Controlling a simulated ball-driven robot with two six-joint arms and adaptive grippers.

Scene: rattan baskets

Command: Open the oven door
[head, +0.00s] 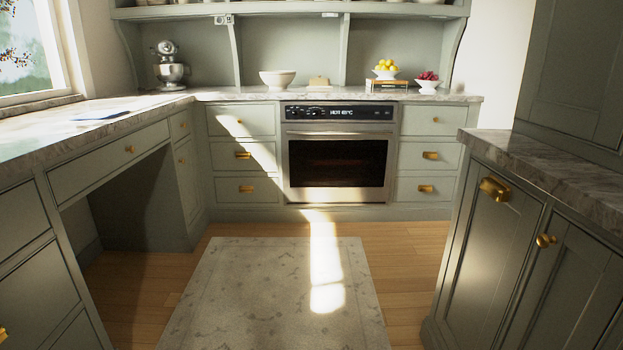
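The oven (338,153) is built into the grey-green cabinets on the far wall, below the counter. Its door (337,164) has a silver frame and a dark glass window, and it is shut. A pale handle bar (338,134) runs across the top of the door. Above it is a black control panel (338,112) with a lit display. Neither of my grippers shows in the head view.
A pale patterned rug (270,300) lies on the wooden floor (415,255) before the oven. Cabinets with a marble counter (555,170) stand close on the right. A counter with a knee space (95,125) runs along the left. The floor between is clear.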

